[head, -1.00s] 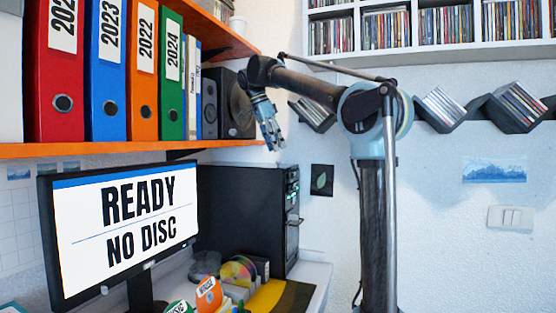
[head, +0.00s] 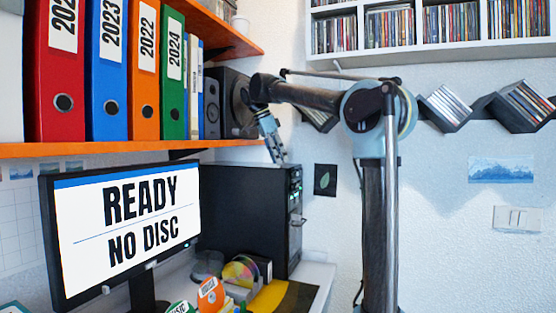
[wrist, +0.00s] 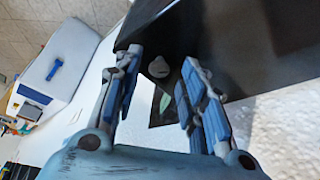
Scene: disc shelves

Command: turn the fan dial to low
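The black tower (head: 245,205) stands right of the monitor, with green lights on its narrow front. No clearly marked fan dial shows. A small grey knob-like piece (wrist: 158,67) appears between my fingers in the wrist view; I cannot tell whether it is the dial, and its setting is unreadable. A small silver piece (head: 298,220) sticks out of the tower's front in the head view. My gripper (head: 279,160) is just above the tower's top front edge, pointing down. In the wrist view my gripper (wrist: 163,62) has its fingers apart with nothing held.
An orange shelf (head: 110,150) with binders and a dark speaker (head: 232,98) is left of my arm. The monitor (head: 125,225) reads "READY NO DISC". Discs (head: 241,270) lie on the desk below. A leaf card (head: 325,180) hangs on the wall right of the tower.

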